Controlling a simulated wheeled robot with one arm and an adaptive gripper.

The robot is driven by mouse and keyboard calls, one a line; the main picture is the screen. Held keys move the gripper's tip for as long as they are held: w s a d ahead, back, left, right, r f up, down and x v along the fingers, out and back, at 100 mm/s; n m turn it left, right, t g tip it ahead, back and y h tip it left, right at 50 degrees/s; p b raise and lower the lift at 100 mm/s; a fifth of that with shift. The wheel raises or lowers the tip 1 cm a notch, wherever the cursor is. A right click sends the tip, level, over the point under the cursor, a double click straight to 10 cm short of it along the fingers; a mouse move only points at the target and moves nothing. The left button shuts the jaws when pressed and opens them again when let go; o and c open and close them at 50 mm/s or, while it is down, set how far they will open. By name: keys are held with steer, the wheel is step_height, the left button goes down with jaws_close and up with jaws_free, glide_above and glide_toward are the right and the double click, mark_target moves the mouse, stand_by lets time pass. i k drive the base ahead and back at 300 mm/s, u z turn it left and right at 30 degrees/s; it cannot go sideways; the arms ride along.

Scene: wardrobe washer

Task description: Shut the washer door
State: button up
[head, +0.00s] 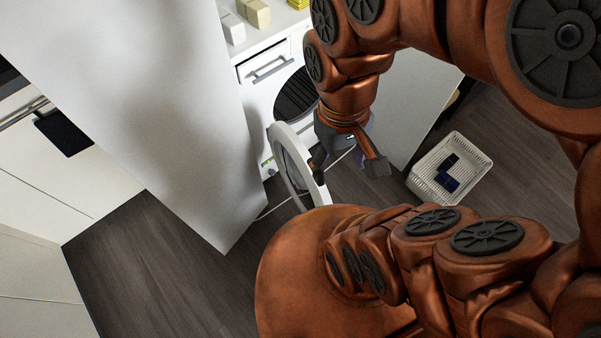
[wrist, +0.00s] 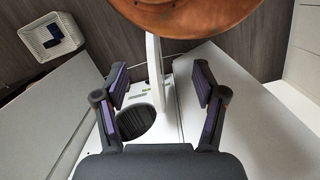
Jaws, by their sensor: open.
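The white washer (head: 258,95) has a dark round drum opening (head: 295,95). Its round white door (head: 281,133) stands wide open, swung out from the front. My gripper (head: 347,166) is open and empty, pointing down just right of the door, with its left finger overlapping the door's rim in the picture. In the wrist view, the door (wrist: 154,65) shows nearly edge-on as a white strip between and beyond the fingers of my gripper (wrist: 160,82). The drum opening (wrist: 136,123) lies behind it. I cannot tell whether a finger touches the door.
A tall white panel (head: 150,90) stands left of the washer, another (head: 410,100) right of it. A white basket (head: 471,184) with dark blue items sits on the floor at right. Several boxes (head: 255,12) lie on top. Dark wooden floor (head: 150,265) is clear at lower left.

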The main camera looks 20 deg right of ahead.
mark_target(290, 153)
steer(key=z, duration=1.75)
steer(key=k, duration=1.1)
steer(key=u, duration=1.7)
